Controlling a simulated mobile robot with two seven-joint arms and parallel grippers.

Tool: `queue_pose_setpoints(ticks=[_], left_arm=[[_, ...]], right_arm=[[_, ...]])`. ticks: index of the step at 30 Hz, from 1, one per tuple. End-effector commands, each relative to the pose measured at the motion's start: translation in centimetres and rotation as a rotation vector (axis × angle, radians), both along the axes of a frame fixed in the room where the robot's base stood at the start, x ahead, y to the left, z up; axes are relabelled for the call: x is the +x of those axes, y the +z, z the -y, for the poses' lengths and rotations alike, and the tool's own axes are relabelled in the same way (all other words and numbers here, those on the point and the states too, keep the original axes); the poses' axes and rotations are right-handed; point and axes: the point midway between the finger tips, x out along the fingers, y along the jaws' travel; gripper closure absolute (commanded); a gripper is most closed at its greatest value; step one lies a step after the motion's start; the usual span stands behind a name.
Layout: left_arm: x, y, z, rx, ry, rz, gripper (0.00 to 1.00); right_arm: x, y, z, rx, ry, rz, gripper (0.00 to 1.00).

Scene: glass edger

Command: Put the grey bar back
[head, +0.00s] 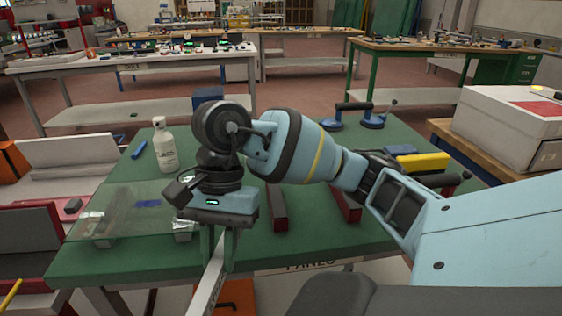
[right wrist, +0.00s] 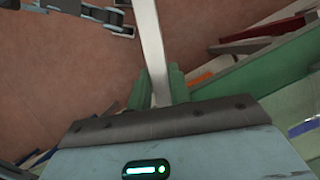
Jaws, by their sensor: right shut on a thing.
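My right gripper (head: 219,248) hangs over the near edge of the green table, pointing down. Its green fingers are shut on the grey bar (head: 210,279), a long, narrow, pale bar that runs down and out of the head view's bottom edge. In the right wrist view, the grey bar (right wrist: 152,45) sits between the two fingers (right wrist: 160,88) and runs up out of the picture. The bar's far end is hidden in both views. My left gripper does not show in the head view.
The green table (head: 310,240) bears a glass sheet (head: 120,212), a white bottle (head: 164,146), two dark red bars (head: 276,208), a blue-and-black suction lifter (head: 372,121) and a yellow-handled tool (head: 422,162). A white box (head: 510,115) stands at right.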

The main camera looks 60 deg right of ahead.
Motion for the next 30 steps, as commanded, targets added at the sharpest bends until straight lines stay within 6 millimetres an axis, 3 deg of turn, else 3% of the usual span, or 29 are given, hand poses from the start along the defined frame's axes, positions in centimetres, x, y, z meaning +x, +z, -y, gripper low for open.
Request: queue_pose_setpoints(ticks=[9,15,21,30], left_arm=[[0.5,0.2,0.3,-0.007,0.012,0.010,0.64],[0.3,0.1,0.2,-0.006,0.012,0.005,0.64],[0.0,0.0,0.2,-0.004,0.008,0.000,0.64],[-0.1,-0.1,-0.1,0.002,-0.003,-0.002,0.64]], right_arm=[[-0.5,-0.6,-3.0,0.010,0.732,0.007,1.00],[-0.7,-1.1,-3.9,0.013,1.053,-0.003,1.00],[-0.9,-1.3,-4.1,0.017,1.182,-0.013,1.00],[-0.9,-1.4,-4.1,0.018,1.192,-0.014,1.00]])
